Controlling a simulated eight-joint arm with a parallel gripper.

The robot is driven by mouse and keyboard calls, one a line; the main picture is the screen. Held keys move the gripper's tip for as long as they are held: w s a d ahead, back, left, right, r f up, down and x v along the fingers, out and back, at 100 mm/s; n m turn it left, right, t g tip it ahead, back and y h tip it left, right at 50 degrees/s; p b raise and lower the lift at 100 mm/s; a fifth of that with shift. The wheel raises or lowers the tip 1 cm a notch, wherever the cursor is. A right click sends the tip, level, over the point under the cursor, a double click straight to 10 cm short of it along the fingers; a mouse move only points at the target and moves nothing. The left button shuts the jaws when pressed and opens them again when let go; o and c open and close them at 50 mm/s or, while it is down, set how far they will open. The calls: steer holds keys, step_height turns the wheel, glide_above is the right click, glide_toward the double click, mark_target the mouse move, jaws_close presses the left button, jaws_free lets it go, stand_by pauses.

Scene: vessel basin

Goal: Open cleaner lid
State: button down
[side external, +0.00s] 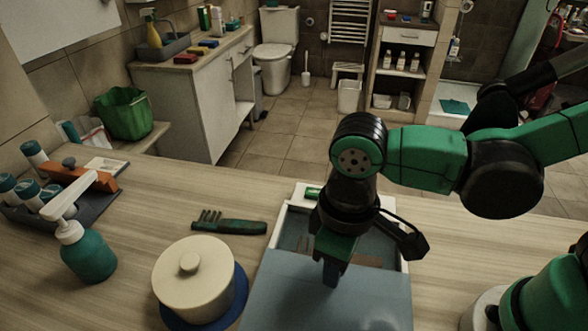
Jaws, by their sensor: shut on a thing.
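A white box (403,250) with a blue-grey inside, which I take as the cleaner, stands at the front of the wooden counter. A flat blue-grey lid panel (320,305) covers its near part, and its far part shows open, with brownish strips inside. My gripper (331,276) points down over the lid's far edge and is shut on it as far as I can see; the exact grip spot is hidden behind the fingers. My wrist hides part of the box's far side.
A cream lidded pot (193,284) on a blue saucer (238,302) stands close left of the box. A dark green comb (228,224) lies behind it. A teal pump bottle (90,257) and a grey tray (80,211) of bottles stand further left. The counter right of the box looks clear.

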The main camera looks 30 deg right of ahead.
steer(key=shift+s+a, duration=0.1)
steer(key=shift+a, duration=0.1)
steer(key=c, duration=0.5)
jaws_free()
steer(key=shift+c, duration=0.2)
steer(key=shift+r, duration=0.1)
steer(key=shift+r, duration=2.7)
steer(key=shift+d, duration=0.1)
steer(key=w+d+m+t, duration=0.3)
steer(key=d, duration=0.5)
steer(key=w+d+m+t, duration=0.3)
steer(key=d+t, duration=0.1)
steer(key=d, duration=0.4)
steer(key=shift+w+r, duration=0.15)
steer(key=shift+w, duration=0.05)
